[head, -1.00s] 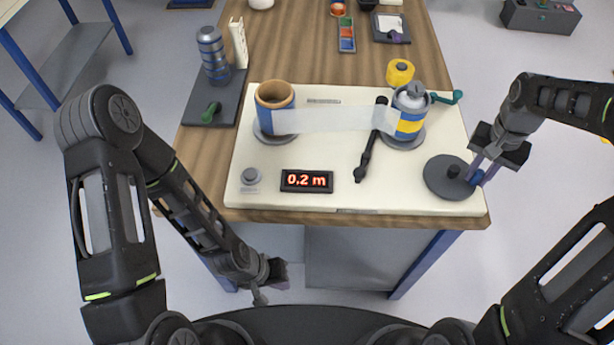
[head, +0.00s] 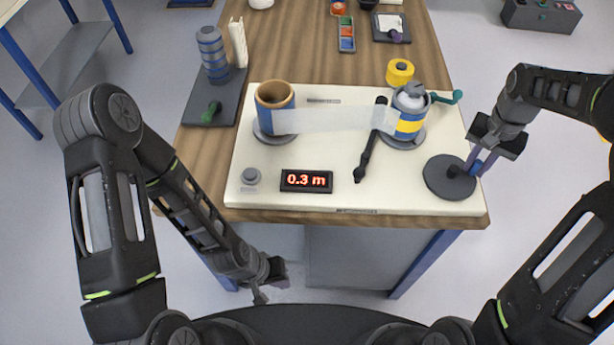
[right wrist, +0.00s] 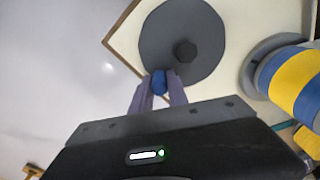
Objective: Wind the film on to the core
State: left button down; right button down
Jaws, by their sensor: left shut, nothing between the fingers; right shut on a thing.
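A brown cardboard core (head: 275,95) with a blue outside stands upright on the left of the cream board (head: 310,150). A translucent film (head: 335,120) spans from it to the blue, yellow and grey roll (head: 410,115) on the right. The display (head: 307,180) reads 0.3 m. My right gripper (head: 471,172) is shut on the blue crank knob (right wrist: 158,82) at the edge of the dark grey crank disc (head: 447,180). My left gripper (head: 270,285) is shut and empty, low in front of the table, away from the board.
A black lever (head: 370,145) lies across the board between the rolls. A yellow roll (head: 400,71) and a green handle (head: 449,97) are at the back right. A dark stand with a grey-blue striped roll (head: 213,55) is at the left. A grey knob (head: 251,176) sits left of the display.

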aim_at(458, 162)
jog(key=shift+a, duration=0.25)
jog(key=shift+w+a, duration=0.2)
jog(key=shift+w, duration=0.3)
jog(key=c, duration=2.2)
grip_release()
jog(key=shift+w+a, duration=0.15)
jog(key=shift+w, duration=0.35)
jog(key=shift+f, duration=0.1)
jog(key=shift+w+a, duration=0.45)
jog(key=shift+a, duration=0.1)
jog(key=shift+w+a, duration=0.25)
jog(key=shift+c, duration=2)
grip_release()
jog(key=shift+d, duration=0.15)
